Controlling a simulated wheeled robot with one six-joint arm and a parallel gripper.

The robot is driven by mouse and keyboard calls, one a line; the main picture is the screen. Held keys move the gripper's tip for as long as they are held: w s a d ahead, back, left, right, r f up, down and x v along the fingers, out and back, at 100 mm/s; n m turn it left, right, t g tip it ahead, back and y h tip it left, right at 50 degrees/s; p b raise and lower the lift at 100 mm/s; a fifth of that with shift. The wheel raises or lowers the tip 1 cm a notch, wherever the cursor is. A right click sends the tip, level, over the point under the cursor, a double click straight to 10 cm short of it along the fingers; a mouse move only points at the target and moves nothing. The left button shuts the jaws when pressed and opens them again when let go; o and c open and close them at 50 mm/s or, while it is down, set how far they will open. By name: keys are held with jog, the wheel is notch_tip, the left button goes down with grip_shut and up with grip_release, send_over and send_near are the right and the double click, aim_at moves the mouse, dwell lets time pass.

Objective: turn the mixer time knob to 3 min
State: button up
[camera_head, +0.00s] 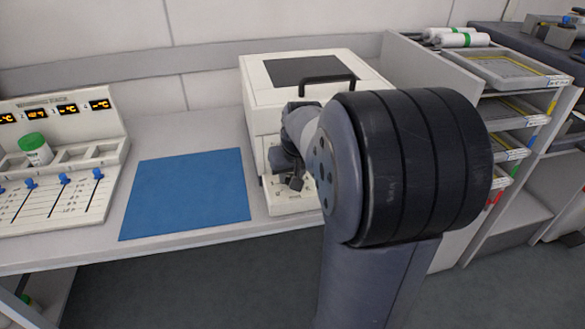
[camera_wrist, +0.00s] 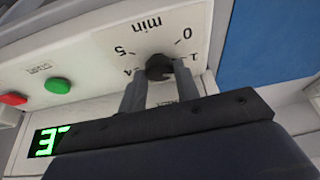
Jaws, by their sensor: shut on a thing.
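The mixer (camera_head: 262,110) is a white box with a dark lid window and a black handle, standing on the bench. Its time knob (camera_wrist: 158,66) is a small dark round knob on the front panel in the wrist view. The dial around it shows 0, 1, 4, 5 and "min", upside down here; the marks behind the fingers are hidden. I cannot tell where the pointer stands. My gripper (camera_wrist: 159,84) is shut on the knob, one finger on each side. In the head view my gripper (camera_head: 292,182) is at the mixer's lower front, with the knob hidden.
In the wrist view, a green button (camera_wrist: 57,86), a red button (camera_wrist: 13,99) and a partly covered green-lit display (camera_wrist: 45,141) are beside the knob. A blue mat (camera_head: 185,192) lies left of the mixer. A shelf rack (camera_head: 440,75) stands right.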

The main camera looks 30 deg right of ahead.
jog(key=m, duration=0.1)
jog(key=m+h, duration=0.1)
jog(key=m, duration=0.1)
jog(key=shift+w+a+m+p, duration=0.1)
jog(key=shift+a+m+p, duration=0.1)
jog(key=shift+m+p, duration=0.15)
jog(key=m+g+h, duration=0.1)
jog(key=m, duration=0.3)
jog(key=shift+w+a+f+m+g+h+b, duration=0.1)
jog(key=shift+w+m+g+h+b, duration=0.05)
jog(key=shift+m+g+h+b, duration=0.2)
jog(key=m+g, duration=0.1)
jog(key=m, duration=0.3)
jog(key=shift+w+g+h, duration=0.15)
jog(key=shift+g+h, duration=0.2)
jog(key=m+g, duration=0.1)
jog(key=m, duration=0.4)
jog(key=shift+w+g, duration=0.15)
jog(key=shift+g, duration=0.25)
jog(key=o, duration=1)
jog(key=shift+c, duration=0.2)
